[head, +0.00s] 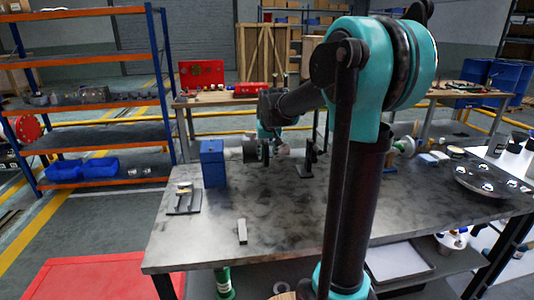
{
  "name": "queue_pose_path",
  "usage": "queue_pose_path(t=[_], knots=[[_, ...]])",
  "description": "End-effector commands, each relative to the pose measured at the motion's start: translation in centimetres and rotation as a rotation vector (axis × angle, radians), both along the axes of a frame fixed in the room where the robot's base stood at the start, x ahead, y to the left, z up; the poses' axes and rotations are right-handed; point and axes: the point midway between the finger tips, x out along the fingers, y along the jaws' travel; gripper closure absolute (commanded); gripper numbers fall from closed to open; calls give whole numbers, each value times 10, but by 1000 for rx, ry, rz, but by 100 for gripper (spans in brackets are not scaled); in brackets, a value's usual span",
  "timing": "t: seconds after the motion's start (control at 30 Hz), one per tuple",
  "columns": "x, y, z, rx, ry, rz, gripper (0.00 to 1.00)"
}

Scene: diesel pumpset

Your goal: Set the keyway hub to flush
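A dark grey round hub-like part (255,152) stands on the grey metal table, just right of a blue block (213,163). It looks like the keyway hub, but it is too small to make out a keyway or how far it sits on anything. My teal and black arm reaches over the table, with its far end above and behind this part. My gripper (282,147) seems to be just right of the part, small and partly hidden. I cannot tell whether it touches the part or how its fingers stand.
The metal table (200,245) has bare room at its front left. A small light block (242,231) and a small plate with pieces (184,198) lie there. A dark stand (306,162) is right of the hub. A round tray (487,182) sits far right. A blue-orange shelf (95,107) stands left.

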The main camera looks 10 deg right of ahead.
Motion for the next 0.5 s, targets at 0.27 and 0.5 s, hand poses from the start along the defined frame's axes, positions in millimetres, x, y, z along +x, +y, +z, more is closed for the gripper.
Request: queue_pose_path(t=[0.27,0.5], knots=[[0,0,0,0,0,0,91],[0,0,0,0,0,0,100]])
